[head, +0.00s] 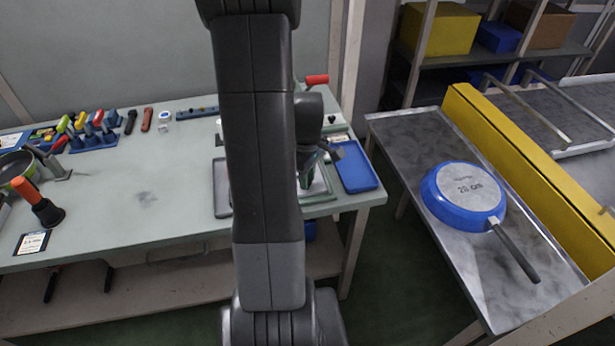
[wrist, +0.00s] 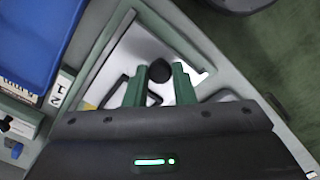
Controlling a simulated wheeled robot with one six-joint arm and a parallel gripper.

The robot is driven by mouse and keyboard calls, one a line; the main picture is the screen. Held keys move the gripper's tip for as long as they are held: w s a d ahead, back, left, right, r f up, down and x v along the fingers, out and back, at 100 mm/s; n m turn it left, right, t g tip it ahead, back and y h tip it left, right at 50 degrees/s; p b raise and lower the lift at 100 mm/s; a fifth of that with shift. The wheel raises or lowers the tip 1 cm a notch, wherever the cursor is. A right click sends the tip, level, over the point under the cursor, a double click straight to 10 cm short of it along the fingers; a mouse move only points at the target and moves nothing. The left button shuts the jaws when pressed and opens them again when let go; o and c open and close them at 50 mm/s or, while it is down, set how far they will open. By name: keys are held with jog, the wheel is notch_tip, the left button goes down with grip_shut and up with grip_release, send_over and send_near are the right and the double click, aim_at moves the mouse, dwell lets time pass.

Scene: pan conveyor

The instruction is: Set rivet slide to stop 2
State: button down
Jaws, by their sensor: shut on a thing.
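In the wrist view my gripper (wrist: 159,82) has its two green fingers on either side of a round black knob (wrist: 158,70). The gripper is shut on this knob, which appears to be the rivet slide's. The knob stands over a pale plate (wrist: 140,45) with dark marks, set in a grey-green frame. A small white label (wrist: 60,88) with dark marks lies left of the frame; I cannot read it surely. In the head view my gripper (head: 307,180) is low at the bench's right end, and my arm hides most of the slide.
A blue tray (head: 357,168) lies close to the right of my gripper. A red-handled tool (head: 316,79) stands behind. An upside-down blue pan (head: 452,198) rests on the metal conveyor (head: 405,130) at right. The middle of the bench (head: 110,215) is clear.

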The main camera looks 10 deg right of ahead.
jog(key=w, duration=0.8)
jog(key=shift+w+a, duration=0.15)
jog(key=c, duration=1.2)
grip_release()
notch_tip(320, 180, up, 8)
jog(key=shift+f, duration=0.2)
